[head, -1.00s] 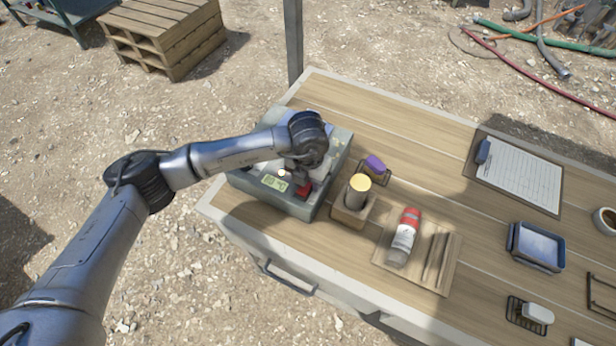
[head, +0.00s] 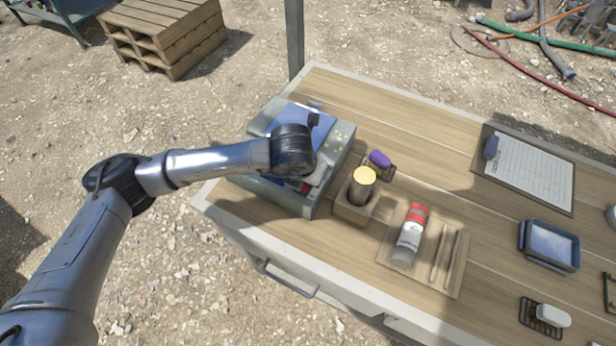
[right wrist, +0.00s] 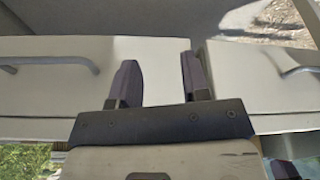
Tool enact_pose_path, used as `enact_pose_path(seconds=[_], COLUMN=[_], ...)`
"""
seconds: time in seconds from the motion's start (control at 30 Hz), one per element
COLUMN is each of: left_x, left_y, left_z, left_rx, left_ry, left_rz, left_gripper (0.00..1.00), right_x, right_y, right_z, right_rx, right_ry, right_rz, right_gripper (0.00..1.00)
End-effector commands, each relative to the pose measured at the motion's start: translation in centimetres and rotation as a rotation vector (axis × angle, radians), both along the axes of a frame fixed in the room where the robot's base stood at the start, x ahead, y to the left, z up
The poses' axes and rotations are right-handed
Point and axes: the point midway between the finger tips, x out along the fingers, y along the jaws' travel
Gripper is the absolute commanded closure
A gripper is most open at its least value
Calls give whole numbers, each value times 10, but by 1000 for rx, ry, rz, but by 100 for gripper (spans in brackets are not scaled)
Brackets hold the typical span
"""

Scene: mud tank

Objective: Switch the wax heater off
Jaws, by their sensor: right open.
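The wax heater (head: 274,195), a grey-green box with a blue area (head: 305,122) on top, stands at the left end of the wooden bench in the head view. My left gripper (head: 304,182) is over its front part, below the dark wrist joint. The wrist covers most of the control panel; only a bit of red (head: 298,187) shows beneath it. I cannot see the left fingers clearly, nor whether they touch the heater. In the right wrist view my right gripper (right wrist: 157,82) is open and empty, facing the pale drawer fronts (right wrist: 60,78) of the bench.
Right of the heater stand a yellow-topped cylinder (head: 361,188) in a wooden block and a purple item (head: 380,159). Farther right are a red-and-white bottle (head: 411,235), a clipboard (head: 530,172) and a blue tray (head: 551,246). A post (head: 294,40) rises behind the bench.

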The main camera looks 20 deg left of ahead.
Motion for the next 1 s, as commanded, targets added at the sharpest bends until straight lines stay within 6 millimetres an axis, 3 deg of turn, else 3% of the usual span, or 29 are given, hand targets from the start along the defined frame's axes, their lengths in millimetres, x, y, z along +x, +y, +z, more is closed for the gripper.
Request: enact_pose_path(seconds=[0.37, 0.4, 0.63, 1.0], left_x=[-1, -1, -1, -3], left_y=[0, 0, 0, 1], left_z=[0, 0, 0, 10], left_rx=[-1, -1, -1, -2], left_ry=[-15, -15, -14, -17], left_rz=[0, 0, 0, 0], left_gripper=[96, 69, 47, 47], right_x=[0, 0, 0, 0], right_y=[0, 0, -2, -3], right_z=[-2, -2, -2, 0], right_rx=[1, 1, -5, -9], right_ry=[-1, -1, -1, 0], right_rz=[-1, -1, 4, 6], right_gripper=[57, 57, 57, 57])
